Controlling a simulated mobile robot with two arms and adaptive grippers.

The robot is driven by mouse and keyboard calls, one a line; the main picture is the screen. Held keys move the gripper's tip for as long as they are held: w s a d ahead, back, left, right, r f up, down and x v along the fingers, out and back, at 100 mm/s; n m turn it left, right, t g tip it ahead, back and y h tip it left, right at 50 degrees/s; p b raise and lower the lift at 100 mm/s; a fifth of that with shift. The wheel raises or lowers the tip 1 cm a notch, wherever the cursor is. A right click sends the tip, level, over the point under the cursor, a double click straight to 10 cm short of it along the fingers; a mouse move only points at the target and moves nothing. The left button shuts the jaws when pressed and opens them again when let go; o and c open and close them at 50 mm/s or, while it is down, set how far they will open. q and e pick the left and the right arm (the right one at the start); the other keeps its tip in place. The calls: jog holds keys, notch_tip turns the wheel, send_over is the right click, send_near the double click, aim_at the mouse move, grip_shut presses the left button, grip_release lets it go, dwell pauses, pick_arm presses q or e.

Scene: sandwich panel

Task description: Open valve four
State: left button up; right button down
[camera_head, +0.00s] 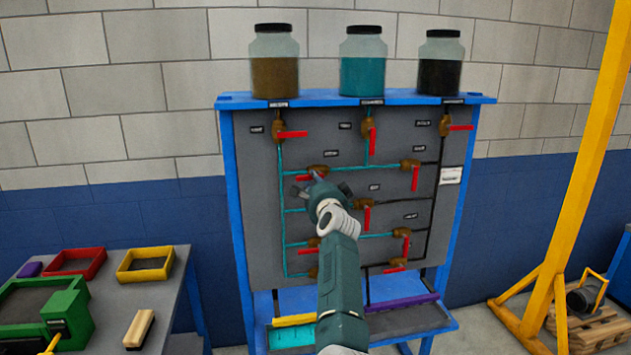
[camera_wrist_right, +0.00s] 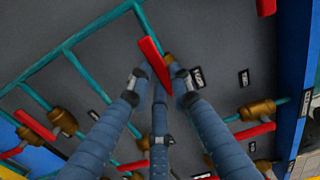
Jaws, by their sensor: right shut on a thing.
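The grey valve panel (camera_head: 262,215) in a blue frame carries several brass valves with red handles on teal and black pipes. The valve labels are too small to read, so I cannot tell which is four. My right gripper (camera_head: 316,187) is at the panel's middle left, just below a brass valve (camera_head: 318,170) with a red handle (camera_head: 303,178). In the right wrist view, the fingers of my right gripper (camera_wrist_right: 160,84) close around a tilted red handle (camera_wrist_right: 152,58); its brass valve (camera_wrist_right: 168,60) is partly hidden behind it. My left gripper is not in view.
Jars with brown (camera_head: 275,77), teal (camera_head: 363,77) and black (camera_head: 440,77) contents stand on top of the panel. Other red handles lie close around my gripper. A table (camera_head: 168,300) with trays is at left; a yellow post (camera_head: 578,180) stands at right.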

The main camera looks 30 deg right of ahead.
jog(key=shift+m, duration=0.4)
jog(key=c, duration=1.5)
grip_release()
jog(key=shift+c, duration=0.2)
jog(key=shift+s, duration=0.1)
jog(key=v, duration=0.7)
jog(key=shift+s, duration=0.1)
